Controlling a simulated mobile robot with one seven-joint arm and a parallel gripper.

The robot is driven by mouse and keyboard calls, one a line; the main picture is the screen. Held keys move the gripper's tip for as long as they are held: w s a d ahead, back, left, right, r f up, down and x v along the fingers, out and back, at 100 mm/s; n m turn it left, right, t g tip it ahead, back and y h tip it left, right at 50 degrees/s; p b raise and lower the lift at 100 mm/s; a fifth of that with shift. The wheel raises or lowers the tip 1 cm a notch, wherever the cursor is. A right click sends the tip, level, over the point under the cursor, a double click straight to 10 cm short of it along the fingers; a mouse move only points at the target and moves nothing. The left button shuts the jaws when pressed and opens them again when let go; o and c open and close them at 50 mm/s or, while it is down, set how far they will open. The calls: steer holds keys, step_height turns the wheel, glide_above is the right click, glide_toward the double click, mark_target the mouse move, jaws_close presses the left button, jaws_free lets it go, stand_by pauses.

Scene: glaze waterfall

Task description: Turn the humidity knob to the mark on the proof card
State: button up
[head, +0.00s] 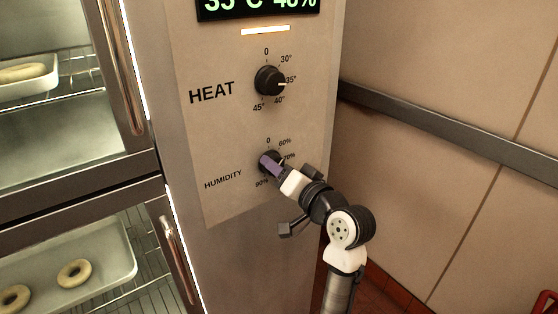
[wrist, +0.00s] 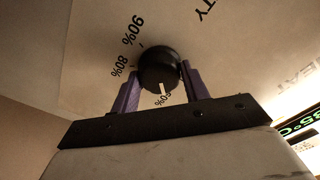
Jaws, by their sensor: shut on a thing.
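The black humidity knob (head: 266,157) sits on the lower part of the steel control panel (head: 225,135), with marks around it. My gripper (head: 271,161) is shut on this knob, with a purple finger against it in the head view. In the wrist view, the knob (wrist: 158,70) sits between both purple fingers of my gripper (wrist: 161,72). Its white pointer line points at or close to the 60% mark, whose label is partly hidden. The 80% and 90% labels show at its left. No proof card shows in either view.
The heat knob (head: 269,80) is above, its pointer near 35°. The green display (head: 260,7) reads about 35°C and 40%. Glass doors with vertical handles (head: 176,260) and trays of dough rings (head: 74,273) are at left. A tiled wall with a grey rail (head: 450,142) is at right.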

steer(key=shift+m+p, duration=0.35)
steer(key=shift+m, duration=0.15)
steer(key=o, duration=1)
steer(key=b+v, duration=0.3)
steer(key=v, duration=1)
steer(key=shift+s+d, duration=0.25)
steer(key=shift+s, duration=0.1)
